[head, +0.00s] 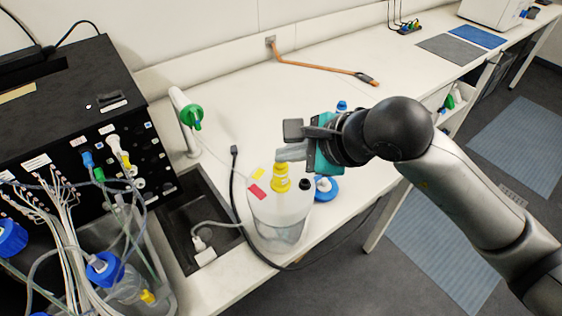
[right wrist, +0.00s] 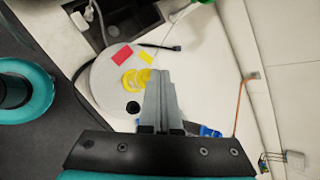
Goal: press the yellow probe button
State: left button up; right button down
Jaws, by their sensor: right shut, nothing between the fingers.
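The yellow probe button (head: 281,177) stands up from the white lid of a clear round container (head: 278,208) near the bench's front edge. It also shows in the right wrist view as yellow rings (right wrist: 136,79), partly covered by my fingers. My right gripper (head: 283,155) is shut and empty, its fingertips just above and beside the top of the yellow button in the head view. In the right wrist view the shut fingertips (right wrist: 158,74) lie at the right edge of the yellow rings. I cannot tell whether they touch. My left gripper is not in view.
A red label (head: 257,191) and a black knob (head: 305,184) sit on the lid. A blue cap (head: 326,188) lies to its right. A sink (head: 196,220), a white tap with a green knob (head: 192,117) and a black cabinet (head: 75,120) stand left. The bench behind is mostly clear.

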aim_at(287, 168)
jog(key=shift+f, duration=0.2)
jog(key=shift+r, duration=0.7)
notch_tip(287, 168, up, 6)
jog(key=p, duration=0.3)
dwell(0.4)
dwell(0.4)
